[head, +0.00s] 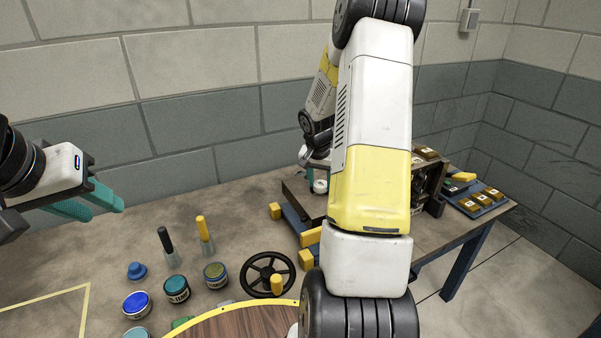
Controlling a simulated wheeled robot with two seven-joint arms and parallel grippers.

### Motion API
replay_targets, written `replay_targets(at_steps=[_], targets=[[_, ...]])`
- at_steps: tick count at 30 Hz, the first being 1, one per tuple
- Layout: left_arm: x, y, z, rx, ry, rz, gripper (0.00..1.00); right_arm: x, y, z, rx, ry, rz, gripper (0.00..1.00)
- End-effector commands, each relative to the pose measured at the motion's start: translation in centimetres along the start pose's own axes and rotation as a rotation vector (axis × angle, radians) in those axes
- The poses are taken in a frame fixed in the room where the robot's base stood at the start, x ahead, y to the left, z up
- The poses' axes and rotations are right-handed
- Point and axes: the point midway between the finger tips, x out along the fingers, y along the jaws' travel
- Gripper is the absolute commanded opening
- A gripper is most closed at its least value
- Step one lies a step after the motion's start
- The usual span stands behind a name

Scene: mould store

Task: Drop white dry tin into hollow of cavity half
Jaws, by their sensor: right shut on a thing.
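My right gripper (318,181) shows small beyond my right arm, with bits of teal finger around a small white round tin (320,187). The gripper is shut on this tin. Tin and gripper are over a dark brown mould block (296,191) on a blue base with yellow corner pieces, which looks like the cavity half. My forearm covers the block's right part, and I cannot see its hollow or the gap below the tin. My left gripper (105,213) is at the left edge, empty, its teal fingers apart.
Several paint tins (177,289), two upright handled tools (205,235) and a black handwheel (268,274) stand on the table. A round wooden board (235,322) is in front. An upright brown block (433,185) and a blue tray (478,207) are at the right.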

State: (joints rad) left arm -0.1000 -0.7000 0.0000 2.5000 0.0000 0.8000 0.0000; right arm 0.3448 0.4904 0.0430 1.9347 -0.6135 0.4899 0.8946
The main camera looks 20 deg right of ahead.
Motion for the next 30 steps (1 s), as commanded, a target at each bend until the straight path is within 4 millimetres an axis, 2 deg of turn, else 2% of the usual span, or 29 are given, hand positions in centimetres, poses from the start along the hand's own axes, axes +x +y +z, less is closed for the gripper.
replay_targets(at_steps=[21,22,24,25,30], targets=[[0.0,0.0,0.0,0.000,0.000,0.000,0.36,1.1,0.0,0.3,0.000,0.002,0.000,0.04],[0.0,0.0,0.0,0.000,0.000,0.000,0.36,1.1,0.0,0.3,0.000,0.001,0.000,0.47],[0.0,0.0,0.0,0.000,0.000,0.000,0.36,1.1,0.0,0.3,0.000,0.001,0.000,0.61],[0.0,0.0,0.0,0.000,0.000,0.000,0.36,1.1,0.0,0.3,0.000,0.001,0.000,0.65],[0.0,0.0,0.0,0.000,0.000,0.000,0.36,1.1,-0.1,0.3,0.000,0.001,-0.001,0.65]])
